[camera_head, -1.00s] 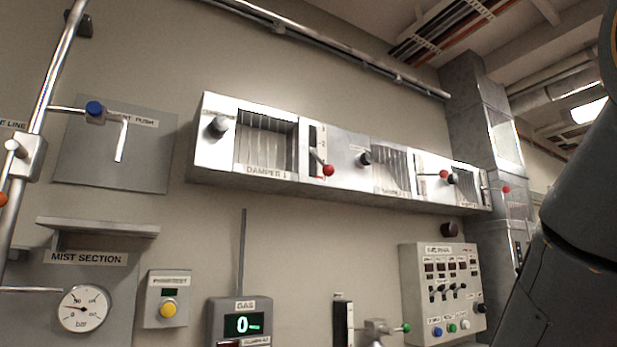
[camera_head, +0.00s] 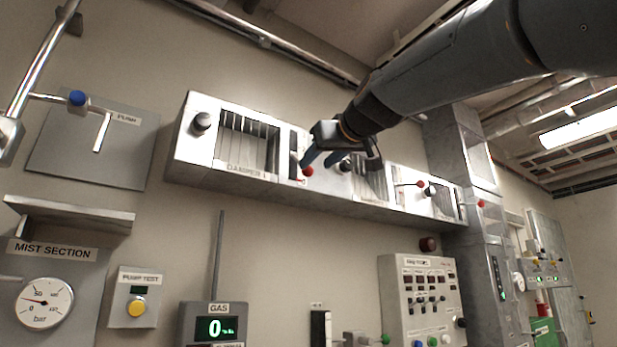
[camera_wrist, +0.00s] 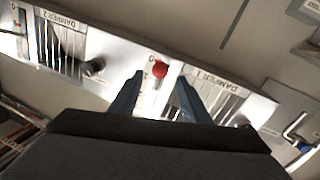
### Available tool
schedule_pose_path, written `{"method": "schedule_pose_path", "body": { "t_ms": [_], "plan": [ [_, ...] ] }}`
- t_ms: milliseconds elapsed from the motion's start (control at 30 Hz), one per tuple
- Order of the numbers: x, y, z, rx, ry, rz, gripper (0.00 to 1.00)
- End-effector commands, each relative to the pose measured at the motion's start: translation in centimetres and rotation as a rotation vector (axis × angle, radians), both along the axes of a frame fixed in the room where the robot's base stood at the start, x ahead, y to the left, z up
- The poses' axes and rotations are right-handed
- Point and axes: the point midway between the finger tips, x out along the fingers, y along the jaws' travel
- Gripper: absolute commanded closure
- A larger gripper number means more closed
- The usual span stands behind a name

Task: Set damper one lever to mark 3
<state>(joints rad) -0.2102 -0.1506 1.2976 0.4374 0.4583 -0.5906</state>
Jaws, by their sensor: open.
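The damper one lever has a red knob (camera_head: 308,171) at the lower end of its slot, right of the DAMPER 1 louvre window (camera_head: 246,146). In the wrist view, the red knob (camera_wrist: 159,69) lies beside a mark that looks like 0. My gripper (camera_head: 317,163) is open in front of the panel, with its fingers close to the knob. In the wrist view, the knob shows between the two fingertips of my gripper (camera_wrist: 160,79), which do not visibly grip it.
A black knob (camera_head: 202,121) stands left of the louvres. The damper 2 louvres (camera_head: 371,180) and another red-knobbed lever (camera_head: 419,183) are to the right. Below are a gas display (camera_head: 214,328) and a control box (camera_head: 428,295). Free room lies in front of the panel.

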Motion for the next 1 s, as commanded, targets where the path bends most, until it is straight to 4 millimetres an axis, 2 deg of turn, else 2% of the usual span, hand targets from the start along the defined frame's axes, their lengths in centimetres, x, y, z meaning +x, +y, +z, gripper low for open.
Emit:
{"method": "schedule_pose_path", "body": {
  "t_ms": [400,600,833,1000],
  "plan": [
    [5.6,2.3,0.0,-0.001,0.004,-0.001,0.57],
    [6.5,2.7,-0.2,-0.001,0.004,-0.001,0.57],
    [6.6,2.7,-0.2,-0.001,0.004,-0.002,0.57],
    [6.5,2.7,-0.2,-0.001,0.004,-0.002,0.86]
  ]
}}
